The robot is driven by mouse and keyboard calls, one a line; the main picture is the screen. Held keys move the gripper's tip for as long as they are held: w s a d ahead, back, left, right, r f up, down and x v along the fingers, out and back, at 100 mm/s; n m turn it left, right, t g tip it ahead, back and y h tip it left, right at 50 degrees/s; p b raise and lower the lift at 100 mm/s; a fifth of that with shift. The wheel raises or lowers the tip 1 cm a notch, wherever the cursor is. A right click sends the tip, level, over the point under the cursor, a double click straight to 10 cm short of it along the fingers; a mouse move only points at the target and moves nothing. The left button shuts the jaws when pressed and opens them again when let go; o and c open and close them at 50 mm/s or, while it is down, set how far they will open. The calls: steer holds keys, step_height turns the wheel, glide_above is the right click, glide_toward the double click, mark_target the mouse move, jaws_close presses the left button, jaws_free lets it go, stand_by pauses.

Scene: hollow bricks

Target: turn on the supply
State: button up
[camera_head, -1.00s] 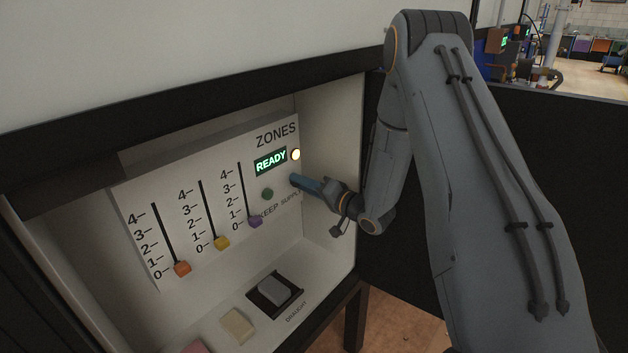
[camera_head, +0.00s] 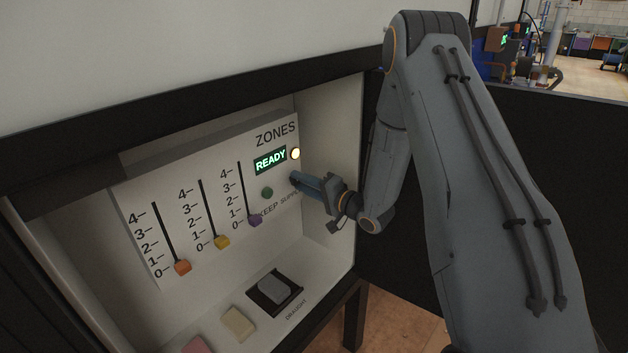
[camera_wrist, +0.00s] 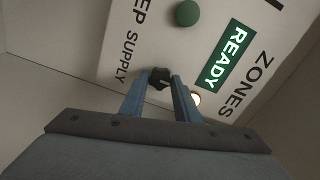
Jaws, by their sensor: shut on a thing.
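The supply knob (camera_wrist: 159,76) is small and black, on the panel beside the word SUPPLY in the wrist view. My gripper (camera_wrist: 160,84) has its two blue fingers closed on either side of this knob. In the head view my gripper (camera_head: 296,179) reaches the panel's right edge and mostly hides the knob. The white panel (camera_head: 146,196) carries a lit green READY display (camera_head: 270,160) and a bright round lamp (camera_head: 295,154), which my gripper partly covers in the wrist view.
A green button (camera_head: 267,192) is left of my gripper. Orange (camera_head: 182,268), yellow (camera_head: 222,243) and purple (camera_head: 255,221) sliders sit near 0. A grey rocker (camera_head: 274,288) marked DRAUGHT is below. The cabinet's right wall (camera_head: 335,125) is close to my gripper.

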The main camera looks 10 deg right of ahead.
steer(key=o, duration=1)
steer(key=shift+a+r, duration=0.1)
steer(key=shift+a, duration=0.05)
steer(key=shift+o, duration=0.3)
steer(key=shift+s, duration=0.1)
steer(key=b+v, duration=0.2)
steer(key=v, duration=0.6)
